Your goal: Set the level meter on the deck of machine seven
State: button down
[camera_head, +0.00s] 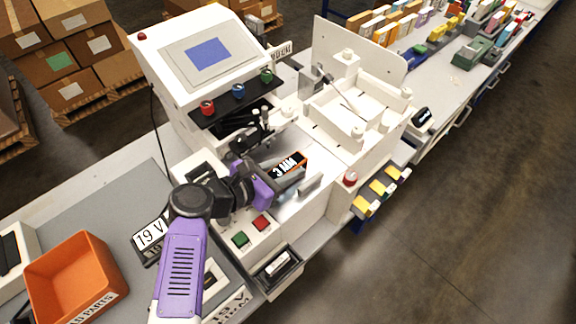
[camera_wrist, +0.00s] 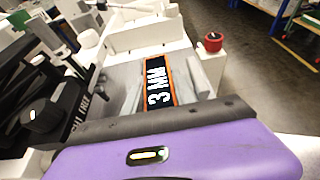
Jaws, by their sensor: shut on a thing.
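The level meter looks to be the orange-edged block with a black face reading "3 MM" (camera_head: 288,165); it also shows in the wrist view (camera_wrist: 160,82). My gripper (camera_head: 283,182) is shut on it, with a grey finger on either side in the wrist view. The block is over the pale deck (camera_head: 318,202) of the white machine, in front of its screen. I cannot tell whether its underside touches the deck. My purple gripper body hides its near end. No machine number is readable.
The machine's screen housing (camera_head: 205,55) stands behind my wrist. A white raised frame (camera_head: 345,115) stands to the right of the gripper. A red button post (camera_head: 350,179) is at the deck's right corner. An orange bin (camera_head: 70,278) and a "19 V" unit (camera_head: 150,235) are at left.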

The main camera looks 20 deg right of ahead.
jog(key=shift+f, duration=0.2)
jog(key=c, duration=1)
grip_release()
jog(key=shift+r, duration=0.1)
jog(key=shift+r, duration=0.15)
jog(key=b+v, duration=0.3)
jog(key=v, duration=0.7)
jog(key=shift+s+a+b, duration=0.1)
jog(key=shift+a+b, duration=0.2)
jog(key=shift+a, duration=0.05)
jog(key=shift+s+a+r, duration=0.2)
jog(key=shift+a+r, duration=0.2)
jog(key=shift+a, duration=0.1)
